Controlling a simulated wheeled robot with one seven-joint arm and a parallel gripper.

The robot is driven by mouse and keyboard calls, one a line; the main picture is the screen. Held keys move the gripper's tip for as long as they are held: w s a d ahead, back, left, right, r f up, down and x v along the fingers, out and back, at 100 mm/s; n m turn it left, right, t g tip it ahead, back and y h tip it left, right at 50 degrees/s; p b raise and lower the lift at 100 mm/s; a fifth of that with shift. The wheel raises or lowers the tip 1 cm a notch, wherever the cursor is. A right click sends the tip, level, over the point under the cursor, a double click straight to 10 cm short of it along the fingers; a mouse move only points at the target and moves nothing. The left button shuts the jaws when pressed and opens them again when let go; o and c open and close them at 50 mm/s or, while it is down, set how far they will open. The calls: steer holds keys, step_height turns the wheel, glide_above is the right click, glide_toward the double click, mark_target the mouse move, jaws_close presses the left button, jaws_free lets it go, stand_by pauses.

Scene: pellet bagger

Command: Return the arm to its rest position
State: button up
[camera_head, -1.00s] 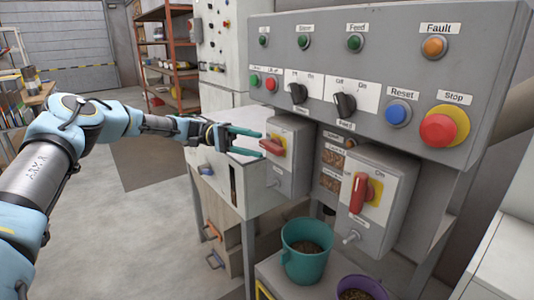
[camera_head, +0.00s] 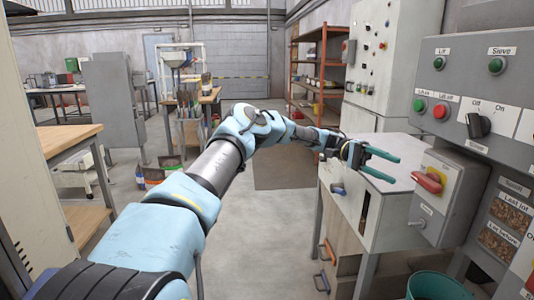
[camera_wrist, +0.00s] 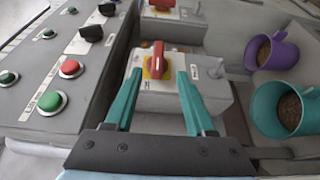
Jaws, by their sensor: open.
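My gripper (camera_head: 382,165) is open and empty, its two teal fingers apart. In the head view it is over the grey cabinet top, left of a switch box with a red rotary handle (camera_head: 428,182) on a yellow plate. In the wrist view my gripper (camera_wrist: 160,95) points toward that box, and the red handle (camera_wrist: 157,60) shows beyond and between the fingertips. I see no contact with the handle. My arm reaches forward from the bottom left of the head view, bent at the elbow.
The control panel (camera_head: 470,90) with buttons and knobs stands at the right. A teal bucket (camera_head: 437,287) and, in the wrist view, a purple one (camera_wrist: 274,52) hold pellets. A wooden-topped bench (camera_head: 70,143) is at left. The middle floor (camera_head: 262,225) is clear.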

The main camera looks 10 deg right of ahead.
steer(key=a+f+n+t+y, duration=0.2)
steer(key=a+f+n+t, duration=0.3)
steer(key=a, duration=0.6)
steer(key=a+f+n+t+y, duration=0.1)
steer(key=a+f+n+t, duration=0.2)
steer(key=a+t, duration=0.55)
steer(key=s+a+n+t+y, duration=0.1)
steer(key=s+a+n+t, duration=0.1)
steer(key=a, duration=1.1)
steer(key=s+a+r+n+t+y, duration=0.1)
steer(key=s+a+n+t, duration=0.1)
steer(key=a, duration=1.2)
steer(key=shift+s+a+r+n+t+y+p, duration=0.2)
steer(key=shift+s+r+n+t+y+p, duration=0.15)
steer(key=shift+s+t, duration=0.25)
steer(key=shift+f, duration=0.1)
steer(key=shift+c, duration=0.4)
